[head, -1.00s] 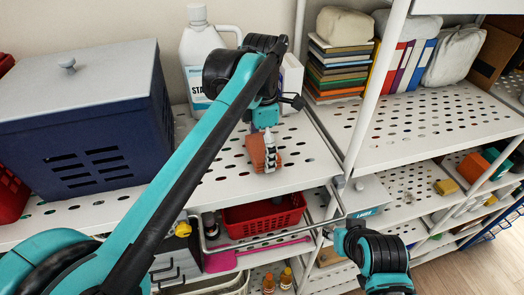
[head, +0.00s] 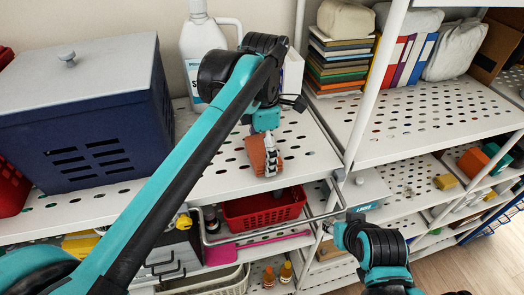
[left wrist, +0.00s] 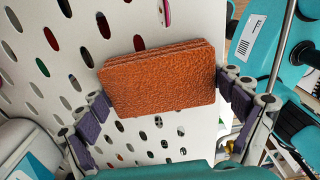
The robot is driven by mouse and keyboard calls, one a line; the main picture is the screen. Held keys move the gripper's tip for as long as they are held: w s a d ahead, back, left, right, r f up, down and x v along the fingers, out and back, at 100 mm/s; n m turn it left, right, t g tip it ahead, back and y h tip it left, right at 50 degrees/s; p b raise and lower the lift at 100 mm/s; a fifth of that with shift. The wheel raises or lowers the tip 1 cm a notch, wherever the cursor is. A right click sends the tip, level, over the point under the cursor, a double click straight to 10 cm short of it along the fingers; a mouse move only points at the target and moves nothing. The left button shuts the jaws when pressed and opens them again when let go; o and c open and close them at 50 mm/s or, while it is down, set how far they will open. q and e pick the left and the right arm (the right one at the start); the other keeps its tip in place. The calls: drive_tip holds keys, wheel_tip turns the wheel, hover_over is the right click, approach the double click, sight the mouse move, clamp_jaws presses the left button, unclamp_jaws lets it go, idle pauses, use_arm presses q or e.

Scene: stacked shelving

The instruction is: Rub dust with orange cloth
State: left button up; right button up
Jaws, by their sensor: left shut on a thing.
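The orange cloth (head: 256,156) is a small folded, textured block on or just above the perforated white shelf (head: 215,178). My left gripper (head: 266,150) reaches over from the left and is shut on it. In the left wrist view the cloth (left wrist: 165,78) sits between the two purple-padded fingers, its broad face toward the camera. I cannot tell whether it touches the shelf. No dust can be made out. My right arm (head: 376,256) is at the lower right, beside the shelf's front; its fingers cannot be made out.
A blue box with a grey lid (head: 85,115) stands left of my left arm. A white jug (head: 203,50) stands behind it. A white post (head: 375,85) rises on the right. A red basket (head: 262,209) is on the level below. Shelf around the cloth is mostly bare.

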sight(252, 140)
use_arm(q)
drive_tip(key=shift+w, duration=0.95)
drive_tip(key=shift+w+a, duration=0.1)
drive_tip(key=shift+w, duration=0.3)
drive_tip(key=shift+w+f, duration=0.1)
drive_tip(key=shift+w, duration=0.1)
drive_tip(key=shift+o, duration=0.2)
drive_tip(key=shift+s+f, duration=0.2)
drive_tip(key=shift+s, duration=0.6)
drive_tip(key=shift+s+r, duration=0.1)
drive_tip(key=shift+s, duration=0.9)
drive_tip(key=shift+w+r, duration=0.15)
drive_tip(key=shift+w, duration=0.45)
drive_tip(key=shift+c, duration=0.2)
drive_tip(key=shift+w, duration=0.65)
drive_tip(key=shift+w+p, duration=0.3)
drive_tip(key=shift+w, duration=0.25)
drive_tip(key=shift+o, duration=0.2)
drive_tip(key=shift+s+a+f, duration=0.35)
drive_tip(key=shift+s+a, duration=0.2)
drive_tip(key=shift+s, duration=0.2)
drive_tip(key=shift+s+a, duration=0.5)
drive_tip(key=shift+s, duration=0.15)
drive_tip(key=shift+s+a+r, duration=0.1)
drive_tip(key=shift+s+a, duration=0.1)
drive_tip(key=shift+a, duration=0.05)
drive_tip(key=shift+w+a+r, duration=0.1)
drive_tip(key=shift+w, duration=0.25)
drive_tip(key=shift+c, duration=0.2)
drive_tip(key=shift+w, duration=1)
